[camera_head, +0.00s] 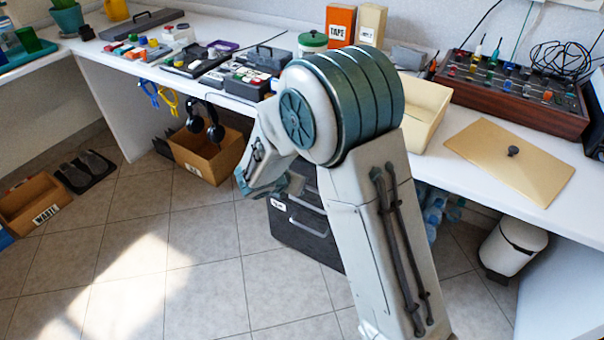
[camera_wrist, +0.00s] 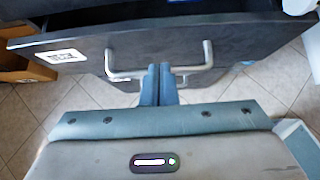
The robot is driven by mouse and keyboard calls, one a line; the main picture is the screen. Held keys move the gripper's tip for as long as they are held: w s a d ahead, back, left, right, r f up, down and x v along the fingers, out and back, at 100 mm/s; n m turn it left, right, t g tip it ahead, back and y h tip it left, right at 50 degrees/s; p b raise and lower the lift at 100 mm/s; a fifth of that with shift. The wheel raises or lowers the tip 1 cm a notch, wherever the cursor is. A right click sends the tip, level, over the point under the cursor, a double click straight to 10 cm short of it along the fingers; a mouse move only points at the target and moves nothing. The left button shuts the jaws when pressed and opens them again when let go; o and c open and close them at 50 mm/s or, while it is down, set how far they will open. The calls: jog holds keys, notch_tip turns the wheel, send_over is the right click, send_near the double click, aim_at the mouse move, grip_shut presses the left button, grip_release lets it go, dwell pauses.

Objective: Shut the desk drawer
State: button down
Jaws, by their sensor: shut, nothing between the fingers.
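The desk drawer (camera_wrist: 80,48) has a dark grey front with a white label and a silver bar handle (camera_wrist: 208,55). It fills the upper part of the wrist view, seen from above, and a dark space shows behind its top edge. It appears partly open. In the head view, the dark drawer unit (camera_head: 300,238) stands under the desk, its upper part mostly hidden by my arm. My gripper (camera_wrist: 159,68) is shut and empty. Its fingertips are at the middle of the drawer front, overlapping the handle bar in the picture. I cannot tell whether they touch it.
The white desk (camera_head: 490,185) runs above the drawer unit, crowded with boxes and tools. A cardboard box (camera_head: 207,158) stands on the floor to the left, under hanging headphones (camera_head: 205,122). A white bin (camera_head: 512,248) stands to the right. The tiled floor in front is clear.

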jog(key=p+v, duration=0.2)
jog(key=v, duration=0.7)
jog(key=shift+p, duration=0.35)
jog(key=c, duration=2)
grip_release()
jog(key=shift+s+a+r, duration=0.15)
jog(key=shift+s+r, duration=0.1)
jog(key=o, duration=0.4)
jog(key=shift+s, duration=0.1)
jog(key=s+a+f+n+t+h+p, duration=0.1)
jog(key=a+f+n+t+h+p, duration=0.2)
jog(key=n, duration=0.6)
jog(key=a+f+n+t+p, duration=0.1)
jog(key=f+n+t+p, duration=0.1)
jog(key=f+n, duration=0.55)
jog(key=shift+n, duration=0.75)
jog(key=x, duration=0.4)
jog(key=r+b+x, duration=0.1)
jog(key=x, duration=0.4)
jog(key=b+x, duration=0.1)
jog(key=x, duration=0.3)
jog(key=shift+w+d+r, duration=0.25)
jog(key=shift+d+r, duration=0.1)
jog(key=shift+d, duration=0.1)
grip_shut()
